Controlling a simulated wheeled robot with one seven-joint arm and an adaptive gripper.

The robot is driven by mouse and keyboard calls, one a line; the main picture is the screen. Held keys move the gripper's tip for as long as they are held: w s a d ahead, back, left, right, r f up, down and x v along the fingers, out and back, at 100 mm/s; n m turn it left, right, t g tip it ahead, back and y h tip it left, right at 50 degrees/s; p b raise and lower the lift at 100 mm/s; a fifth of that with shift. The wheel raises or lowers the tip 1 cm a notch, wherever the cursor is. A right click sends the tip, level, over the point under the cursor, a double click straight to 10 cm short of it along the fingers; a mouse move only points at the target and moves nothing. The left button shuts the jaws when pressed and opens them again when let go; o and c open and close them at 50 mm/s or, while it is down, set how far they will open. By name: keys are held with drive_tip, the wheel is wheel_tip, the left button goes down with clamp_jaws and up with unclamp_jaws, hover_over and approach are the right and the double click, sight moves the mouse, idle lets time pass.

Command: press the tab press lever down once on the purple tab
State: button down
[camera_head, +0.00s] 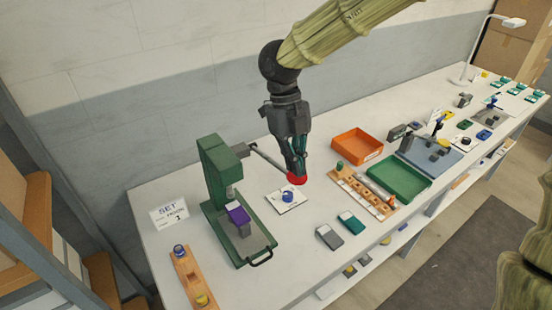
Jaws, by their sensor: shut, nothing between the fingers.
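The green tab press (212,165) stands at the left of the bench on a green base tray with a black handle. The purple tab (237,212) lies on the press under its head, at a grey block. The press lever (268,160) is a thin dark rod running right from the head, sloping down to a red knob (297,180). My gripper (299,167) is shut and empty, pointing down directly above the red knob. Whether its fingertips touch the knob I cannot tell. The fingers hide part of the lever's end.
A white card with a blue piece (287,197) lies below the knob. A SET sign (169,212) and a wooden holder (190,276) are left. An orange tray (357,146), a green tray (400,178) and a wooden rack (362,192) are right. Grey and teal pieces lie at the front.

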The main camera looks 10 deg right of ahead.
sight(298, 184)
drive_tip(key=shift+f, duration=0.15)
drive_tip(key=shift+b+x, duration=0.4)
drive_tip(key=shift+x, duration=0.95)
drive_tip(key=shift+s+f, duration=0.1)
drive_tip(key=shift+b+x, duration=0.4)
drive_tip(key=shift+x, duration=0.95)
drive_tip(key=shift+f, duration=0.1)
drive_tip(key=shift+f+b, duration=0.3)
drive_tip(key=shift+f, duration=0.6)
